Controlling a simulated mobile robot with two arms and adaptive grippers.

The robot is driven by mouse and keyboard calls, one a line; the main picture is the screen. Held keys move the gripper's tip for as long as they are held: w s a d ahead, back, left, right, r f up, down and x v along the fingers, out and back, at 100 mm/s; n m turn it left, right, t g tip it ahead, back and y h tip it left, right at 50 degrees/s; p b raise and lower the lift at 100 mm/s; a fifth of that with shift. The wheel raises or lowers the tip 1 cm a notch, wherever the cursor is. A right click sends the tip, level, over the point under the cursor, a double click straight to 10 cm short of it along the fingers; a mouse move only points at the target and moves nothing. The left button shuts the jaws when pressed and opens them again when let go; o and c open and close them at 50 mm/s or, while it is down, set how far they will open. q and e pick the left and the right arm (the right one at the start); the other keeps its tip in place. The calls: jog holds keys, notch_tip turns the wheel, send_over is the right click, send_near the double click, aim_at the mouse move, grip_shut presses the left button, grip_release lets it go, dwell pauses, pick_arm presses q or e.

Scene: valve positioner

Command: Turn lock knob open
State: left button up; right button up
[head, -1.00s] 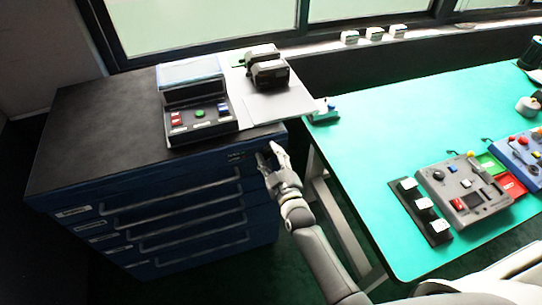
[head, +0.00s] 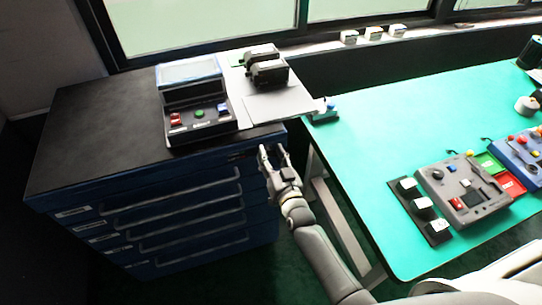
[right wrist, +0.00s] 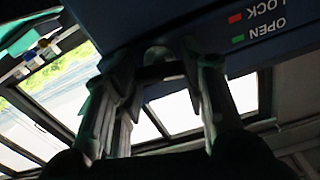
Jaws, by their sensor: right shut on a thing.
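The blue drawer cabinet (head: 180,180) stands at the left in the head view. My right gripper (head: 272,149) is at the upper right of its front, just under the black top. In the right wrist view, the gripper (right wrist: 157,75) has its fingers on either side of the dark lock knob (right wrist: 160,60) and is shut on it. A red mark with LOCK (right wrist: 262,10) and a green mark with OPEN (right wrist: 262,31) appear upside down beside it. The fingers partly hide the knob, and its exact angle cannot be told. My left gripper is not in view.
A control box (head: 195,110) with coloured buttons and a dark device (head: 266,68) on a light plate stand on the cabinet top. A green table (head: 370,140) with control panels (head: 465,190) is close on the right of my right arm.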

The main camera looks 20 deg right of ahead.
jog(key=m, duration=0.6)
jog(key=shift+b, duration=0.4)
jog(key=shift+m, duration=0.3)
jog(key=o, duration=1)
jog(key=shift+s, duration=0.1)
jog(key=s, duration=1.2)
jog(key=shift+d, duration=0.25)
jog(key=shift+w+f, duration=0.1)
